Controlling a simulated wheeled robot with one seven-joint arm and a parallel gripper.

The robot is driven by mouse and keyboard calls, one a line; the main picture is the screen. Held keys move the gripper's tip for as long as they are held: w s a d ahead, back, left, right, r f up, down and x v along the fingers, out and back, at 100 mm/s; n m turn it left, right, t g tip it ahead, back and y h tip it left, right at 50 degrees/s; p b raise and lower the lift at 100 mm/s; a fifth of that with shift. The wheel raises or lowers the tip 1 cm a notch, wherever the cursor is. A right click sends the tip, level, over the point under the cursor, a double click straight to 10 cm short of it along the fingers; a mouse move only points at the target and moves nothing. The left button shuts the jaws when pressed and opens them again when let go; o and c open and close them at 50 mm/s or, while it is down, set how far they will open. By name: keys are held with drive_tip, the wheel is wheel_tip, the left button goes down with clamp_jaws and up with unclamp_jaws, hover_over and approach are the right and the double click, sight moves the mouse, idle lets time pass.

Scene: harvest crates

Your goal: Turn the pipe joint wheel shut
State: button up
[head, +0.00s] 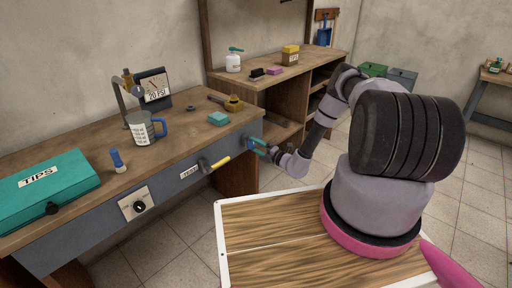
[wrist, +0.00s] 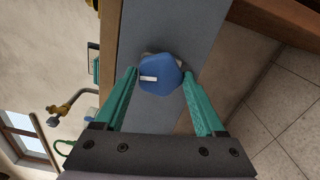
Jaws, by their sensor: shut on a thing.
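The wheel is a blue, roughly six-sided knob (wrist: 160,76) with a white mark, on the grey front of the workbench. The mark points left in the wrist view. In the head view the blue wheel (head: 252,145) shows small at the right end of the bench front, partly hidden by my gripper. My gripper (head: 259,146), with green fingers, reaches it from the right. In the wrist view my gripper (wrist: 161,73) has one fingertip on each side of the wheel and is shut on it.
A yellow-handled lever (head: 216,163) sticks out of the bench front, left of the wheel. A black dial (head: 139,206) sits further left. The bench top (head: 180,150) holds a mug (head: 143,128), a teal box (head: 45,188) and a teal block (head: 218,118). Tiled floor lies below.

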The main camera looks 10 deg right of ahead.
drive_tip(key=shift+f+m, duration=0.1)
drive_tip(key=shift+m, duration=0.7)
drive_tip(key=shift+s, duration=0.1)
drive_tip(key=o, duration=1.3)
drive_tip(key=shift+o, duration=0.2)
drive_tip(key=shift+d, duration=0.1)
drive_tip(key=v, duration=1)
drive_tip(key=shift+s+d, duration=0.15)
drive_tip(key=shift+s, duration=0.15)
